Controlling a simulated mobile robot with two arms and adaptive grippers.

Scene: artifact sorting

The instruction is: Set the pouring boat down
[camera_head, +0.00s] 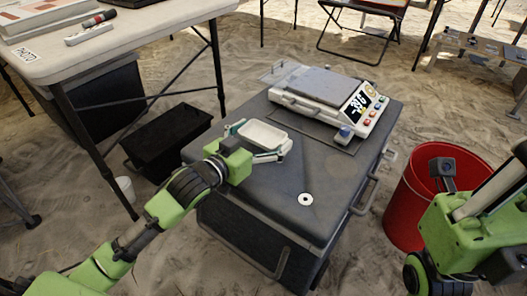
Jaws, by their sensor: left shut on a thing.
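The pouring boat (265,134) is a small white shallow tray with a pale rim, over the left back part of the dark grey case lid (262,205). My left gripper (258,143) comes in from the front left, with its fingers around the two sides of the boat, shut on it. The boat looks level; I cannot tell whether it touches the lid. A white scale (322,87) with a lit display stands behind and to the right of the boat, apart from it. My right arm is at the right edge, and its finger state is unclear.
A small white ring (305,199) lies on the lid, which is otherwise bare in front. A red bin (408,205) stands right of the case. A black crate (167,142) and a white-topped table (130,35) are at the left.

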